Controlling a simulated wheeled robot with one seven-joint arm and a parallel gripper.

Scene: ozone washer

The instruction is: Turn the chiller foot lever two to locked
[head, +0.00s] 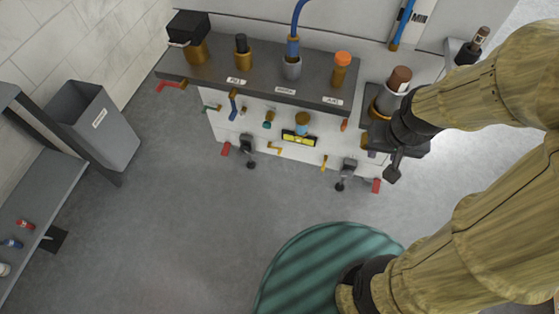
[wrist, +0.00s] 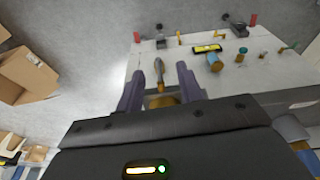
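Two red levers sit at the lower corners of the white cabinet front, a left one (head: 226,149) and a right one (head: 376,185). Each is beside a dark caster-like foot, left (head: 247,150) and right (head: 346,172). I cannot tell which lever is number two. The wrist view shows the red levers too, at its upper left (wrist: 137,37) and upper right (wrist: 253,20). My gripper (head: 393,165) is at the cabinet's right end. In the wrist view, my gripper (wrist: 158,85) has its fingers apart, with a grey-and-brass handle (wrist: 159,68) showing between them.
A dark shelf (head: 215,70) with bottles and fittings juts above the cabinet front. Small brass levers and a yellow level (head: 299,137) are on the front. A grey bin (head: 105,140) stands left and a green round mat (head: 315,265) lies below. The floor before the cabinet is clear.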

